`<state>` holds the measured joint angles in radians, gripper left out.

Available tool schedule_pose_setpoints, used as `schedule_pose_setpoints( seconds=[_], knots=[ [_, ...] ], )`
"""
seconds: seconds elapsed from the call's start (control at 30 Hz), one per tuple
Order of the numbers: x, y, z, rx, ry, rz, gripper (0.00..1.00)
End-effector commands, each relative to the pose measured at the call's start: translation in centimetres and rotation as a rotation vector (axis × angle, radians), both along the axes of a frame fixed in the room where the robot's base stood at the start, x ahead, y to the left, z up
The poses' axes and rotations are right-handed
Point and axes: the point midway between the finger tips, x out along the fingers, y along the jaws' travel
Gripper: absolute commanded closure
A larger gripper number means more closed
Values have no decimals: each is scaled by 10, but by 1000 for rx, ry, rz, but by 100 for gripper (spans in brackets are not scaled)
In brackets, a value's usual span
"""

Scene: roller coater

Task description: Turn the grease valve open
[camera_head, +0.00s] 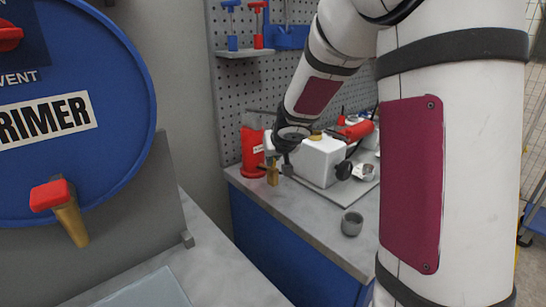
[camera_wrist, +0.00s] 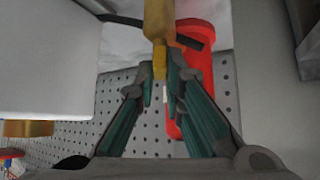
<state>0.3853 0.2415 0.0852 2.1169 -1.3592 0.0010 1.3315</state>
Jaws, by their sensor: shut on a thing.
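A brass valve piece (camera_head: 272,175), which I take to be the grease valve, sits low at the left of the white box on the bench. In the wrist view its yellow brass body (camera_wrist: 159,25) comes down from the top edge, and its narrow end lies between my fingertips. My gripper (camera_head: 286,165) reaches down beside the white box. In the wrist view my gripper (camera_wrist: 161,85) is closed in on the brass end. A dark bar (camera_wrist: 190,41) shows just right of the brass. How far the valve is turned cannot be told.
A red canister (camera_head: 252,152) stands close behind the valve. The white box (camera_head: 318,160) is right beside my gripper. A grey cup (camera_head: 352,223) stands near the bench's front edge. A blue primer drum (camera_head: 75,140) with a red-handled tap (camera_head: 50,195) is at left.

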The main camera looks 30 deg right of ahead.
Motion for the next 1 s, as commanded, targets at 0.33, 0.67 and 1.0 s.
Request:
schedule_pose_setpoints(
  seconds=[0.33, 0.67, 1.0],
  knots=[
    [-1, -1, 0, 0, 0, 89, 100],
    [-1, 0, -1, 0, 0, 96, 100],
    [-1, -1, -1, -1, 0, 95, 70]
  ],
)
